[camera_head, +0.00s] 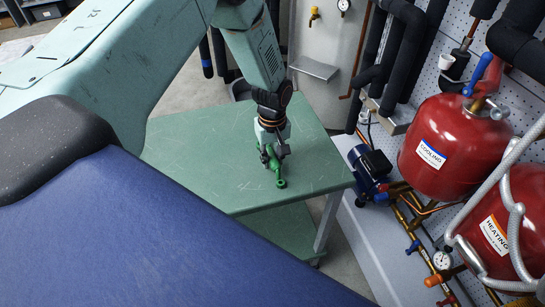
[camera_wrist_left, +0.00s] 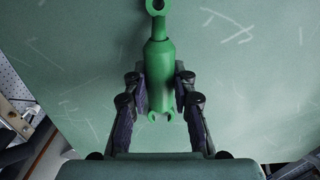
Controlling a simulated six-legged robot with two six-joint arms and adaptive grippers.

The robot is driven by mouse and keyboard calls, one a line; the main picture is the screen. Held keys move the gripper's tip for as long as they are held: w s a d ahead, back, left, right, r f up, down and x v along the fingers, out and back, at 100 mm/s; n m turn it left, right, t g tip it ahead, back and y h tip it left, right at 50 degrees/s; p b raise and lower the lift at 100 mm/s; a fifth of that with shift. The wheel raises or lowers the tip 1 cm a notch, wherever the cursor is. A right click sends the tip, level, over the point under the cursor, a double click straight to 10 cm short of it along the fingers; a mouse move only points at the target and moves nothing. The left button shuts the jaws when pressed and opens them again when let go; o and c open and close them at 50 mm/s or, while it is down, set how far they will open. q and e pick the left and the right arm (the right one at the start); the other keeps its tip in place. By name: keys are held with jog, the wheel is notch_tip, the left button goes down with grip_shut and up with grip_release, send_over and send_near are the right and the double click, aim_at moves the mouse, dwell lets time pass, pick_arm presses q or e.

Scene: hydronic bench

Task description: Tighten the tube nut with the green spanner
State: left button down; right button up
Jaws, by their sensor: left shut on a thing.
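The green spanner (camera_head: 280,182) is over the green table top (camera_head: 190,150) in the head view, its ring end pointing toward the table's front edge. In the left wrist view the spanner (camera_wrist_left: 159,58) lies lengthwise, ring end at the top and open jaw end at the bottom. My left gripper (camera_head: 272,155) is shut on the spanner's thick handle, with one finger on each side; the fingers also show in the left wrist view (camera_wrist_left: 161,90). I cannot tell whether the spanner touches the table. I cannot pick out the tube nut. My right gripper is out of view.
Right of the table is a white bench (camera_head: 385,245) with a blue pump (camera_head: 371,168), brass pipes and a gauge (camera_head: 442,260). A red cooling tank (camera_head: 445,150) and a red heating tank (camera_head: 500,225) stand before a pegboard. The table top around the spanner is clear.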

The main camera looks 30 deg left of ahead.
pick_arm(q)
jog(key=shift+r+p, duration=2.6)
jog(key=shift+r, duration=0.25)
